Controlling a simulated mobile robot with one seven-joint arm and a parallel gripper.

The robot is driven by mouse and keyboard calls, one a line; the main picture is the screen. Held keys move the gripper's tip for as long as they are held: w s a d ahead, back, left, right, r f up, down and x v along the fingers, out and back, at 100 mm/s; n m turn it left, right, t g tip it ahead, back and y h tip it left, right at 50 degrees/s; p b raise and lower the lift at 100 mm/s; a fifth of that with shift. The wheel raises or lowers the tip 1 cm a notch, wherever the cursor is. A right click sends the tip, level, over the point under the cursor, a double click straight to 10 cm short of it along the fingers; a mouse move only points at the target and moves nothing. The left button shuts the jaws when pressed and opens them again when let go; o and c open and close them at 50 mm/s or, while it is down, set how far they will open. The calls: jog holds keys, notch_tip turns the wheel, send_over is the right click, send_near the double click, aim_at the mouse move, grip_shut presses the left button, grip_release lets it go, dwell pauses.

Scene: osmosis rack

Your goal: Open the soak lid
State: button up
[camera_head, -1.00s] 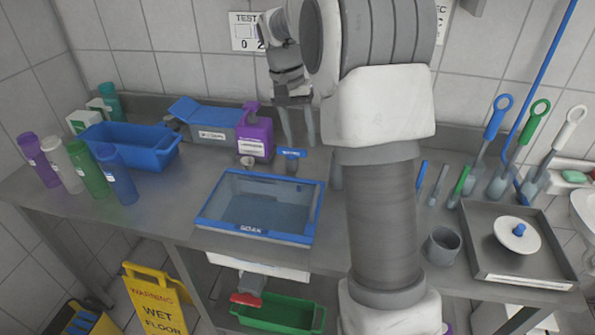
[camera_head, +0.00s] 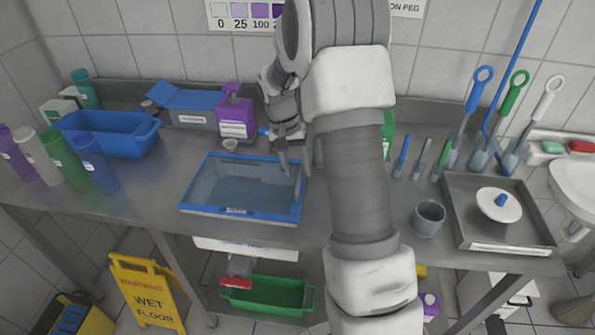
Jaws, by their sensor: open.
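The soak lid (camera_head: 238,212) has a blue frame with a clear pane and the label SOAK on its front edge. It lies flat and closed over the soak basin on the counter. My gripper (camera_head: 292,168) points down at the lid's right side, with its two fingers apart and nothing between them. The fingers overlap the lid's right rim in the picture; whether they touch it is not clear. My arm hides the counter just right of the lid.
A purple bottle (camera_head: 236,112) and a small cup (camera_head: 230,145) stand behind the lid. A blue bin (camera_head: 112,135) and several coloured bottles stand at the left. A grey cup (camera_head: 429,217) and a metal tray (camera_head: 465,195) with a white round lid are at the right.

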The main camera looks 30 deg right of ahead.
jog(key=shift+s+d+f, duration=0.1)
jog(key=shift+f, duration=0.5)
grip_shut()
dwell(1.1)
